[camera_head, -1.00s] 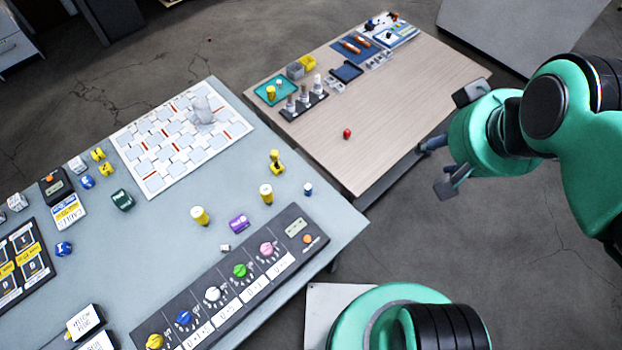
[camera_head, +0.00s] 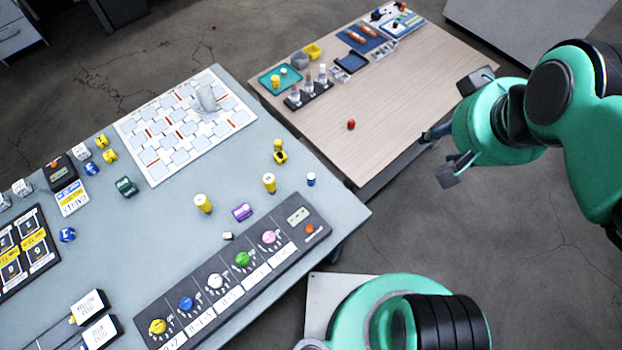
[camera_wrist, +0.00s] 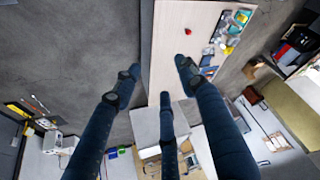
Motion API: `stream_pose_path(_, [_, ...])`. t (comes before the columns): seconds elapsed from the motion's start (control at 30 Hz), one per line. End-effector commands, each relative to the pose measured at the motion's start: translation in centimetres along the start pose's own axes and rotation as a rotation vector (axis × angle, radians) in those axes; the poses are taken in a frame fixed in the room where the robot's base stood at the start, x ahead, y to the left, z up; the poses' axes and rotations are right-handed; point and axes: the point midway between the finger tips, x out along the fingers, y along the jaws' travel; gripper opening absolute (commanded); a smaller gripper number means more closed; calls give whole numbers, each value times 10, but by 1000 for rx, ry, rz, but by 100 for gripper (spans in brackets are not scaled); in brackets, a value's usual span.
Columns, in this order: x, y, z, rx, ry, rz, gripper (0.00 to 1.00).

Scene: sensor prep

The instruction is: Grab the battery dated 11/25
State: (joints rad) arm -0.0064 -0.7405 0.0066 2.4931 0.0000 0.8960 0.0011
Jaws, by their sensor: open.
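Two yellow cylinders with pale tops, which look like batteries, stand upright on the grey table: one left (camera_head: 203,204), one right (camera_head: 269,183). A small blue cylinder with a white top (camera_head: 311,179) stands near the table's right edge. Another yellow cylinder (camera_head: 275,81) stands in the teal tray on the wooden table. No 11/25 date is readable on any of them. My gripper (camera_head: 450,130) is open and empty, in the air at the wooden table's right edge, far from the cylinders. Its spread fingers also show in the wrist view (camera_wrist: 158,75).
A dial panel (camera_head: 240,268) lies along the grey table's front edge. A purple block (camera_head: 242,211) and a yellow object (camera_head: 280,153) are near the cylinders. The wooden table (camera_head: 400,105) holds a red ball (camera_head: 351,124), trays and a bottle rack. Its front is mostly clear.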

Motion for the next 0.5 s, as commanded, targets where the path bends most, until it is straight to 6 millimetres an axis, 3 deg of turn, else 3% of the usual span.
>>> stream_pose_path(0.27, [30,-18,-23,-40,-60,-23,42])
stream_pose_path(0.5, [80,-52,-50,-101,-140,-52,42])
